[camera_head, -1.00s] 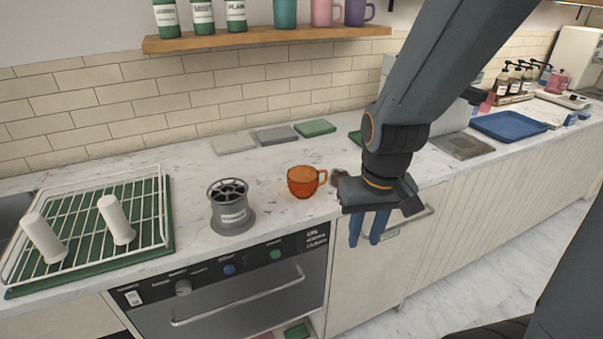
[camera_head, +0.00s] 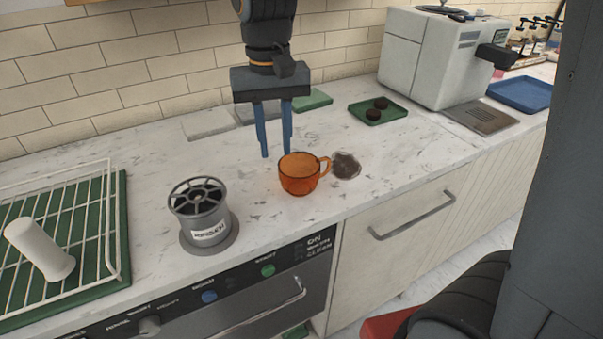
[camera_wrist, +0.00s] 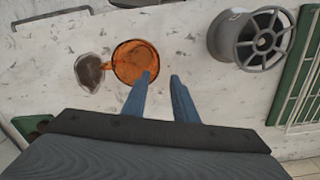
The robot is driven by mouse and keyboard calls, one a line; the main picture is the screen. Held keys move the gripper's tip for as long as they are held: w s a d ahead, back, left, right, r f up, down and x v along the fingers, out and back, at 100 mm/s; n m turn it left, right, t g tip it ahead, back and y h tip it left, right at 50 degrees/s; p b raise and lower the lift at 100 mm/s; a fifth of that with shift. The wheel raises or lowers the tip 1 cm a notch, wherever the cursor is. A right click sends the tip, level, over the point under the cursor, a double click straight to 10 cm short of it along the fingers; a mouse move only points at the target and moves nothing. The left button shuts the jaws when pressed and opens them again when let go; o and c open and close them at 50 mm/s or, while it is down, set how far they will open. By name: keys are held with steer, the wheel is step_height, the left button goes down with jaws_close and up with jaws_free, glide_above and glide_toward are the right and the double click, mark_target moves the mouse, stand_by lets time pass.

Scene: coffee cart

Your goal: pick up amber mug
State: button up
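The amber mug (camera_head: 299,174) stands upright on the white marble counter, its handle pointing right in the head view. In the wrist view the mug (camera_wrist: 136,62) is seen from above and looks empty, with its handle to the left. My gripper (camera_head: 277,156) points down, just behind and above the mug in the head view. Its two blue fingers are apart with nothing between them. In the wrist view my gripper (camera_wrist: 162,76) has its fingertips near the mug's rim; I cannot tell whether they touch it.
A dark stain (camera_head: 346,165) lies beside the mug's handle. A grey cylinder holder (camera_head: 203,214) stands left of the mug. A wire rack (camera_head: 108,220) is farther left. A green tray (camera_head: 366,120) with dark pucks and a coffee machine (camera_head: 430,58) are behind right.

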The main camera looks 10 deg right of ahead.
steer(key=f, duration=0.4)
steer(key=f+p, duration=0.1)
steer(key=f, duration=0.1)
steer(key=shift+s+d+f, duration=0.25)
steer(key=shift+s+f, duration=0.1)
steer(key=shift+c, duration=0.5)
jaws_close()
